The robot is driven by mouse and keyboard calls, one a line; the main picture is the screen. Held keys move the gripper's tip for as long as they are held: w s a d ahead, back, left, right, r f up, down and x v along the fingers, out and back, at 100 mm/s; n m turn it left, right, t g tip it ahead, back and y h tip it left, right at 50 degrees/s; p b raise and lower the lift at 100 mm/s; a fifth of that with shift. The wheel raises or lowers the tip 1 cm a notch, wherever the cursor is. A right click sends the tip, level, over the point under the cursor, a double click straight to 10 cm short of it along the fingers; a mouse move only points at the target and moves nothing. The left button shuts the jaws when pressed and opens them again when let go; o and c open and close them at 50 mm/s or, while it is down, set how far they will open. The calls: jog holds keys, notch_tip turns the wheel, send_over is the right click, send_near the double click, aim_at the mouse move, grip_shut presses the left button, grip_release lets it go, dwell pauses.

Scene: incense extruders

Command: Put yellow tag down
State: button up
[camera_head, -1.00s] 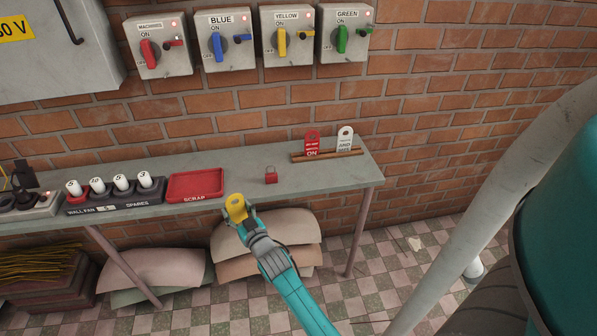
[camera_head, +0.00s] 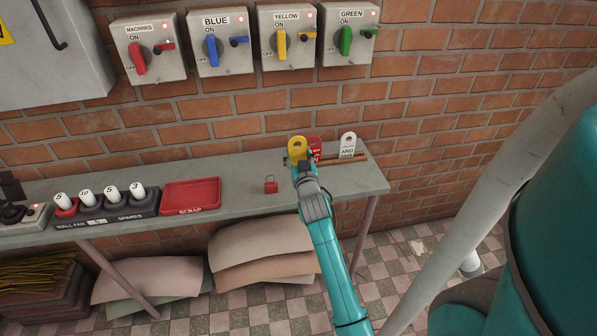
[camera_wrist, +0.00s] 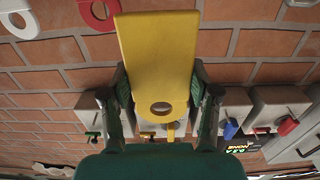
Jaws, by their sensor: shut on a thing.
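The yellow tag (camera_head: 297,147) is held upright in my gripper (camera_head: 301,164), its holed end up. In the wrist view the yellow tag (camera_wrist: 158,60) fills the middle, between the two fingers of my gripper (camera_wrist: 160,90). In the head view the tag is in front of the left part of a wooden rack (camera_head: 345,160) on the bench. Whether the tag touches the rack is hidden by my gripper. A red tag (camera_head: 315,145) and a white tag (camera_head: 348,144) stand in the rack to the right. Both also show at the wrist view's top left.
A red padlock (camera_head: 270,185) lies on the bench (camera_head: 235,168) left of my gripper. A red scrap tray (camera_head: 191,195) and a spares holder (camera_head: 105,216) are further left. Switch boxes (camera_head: 288,45) hang on the brick wall above.

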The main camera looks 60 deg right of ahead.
jog(key=shift+f, duration=2.8)
jog(key=shift+f, duration=0.6)
jog(key=o, duration=1.1)
jog(key=shift+o, duration=0.2)
jog(key=shift+r, duration=0.1)
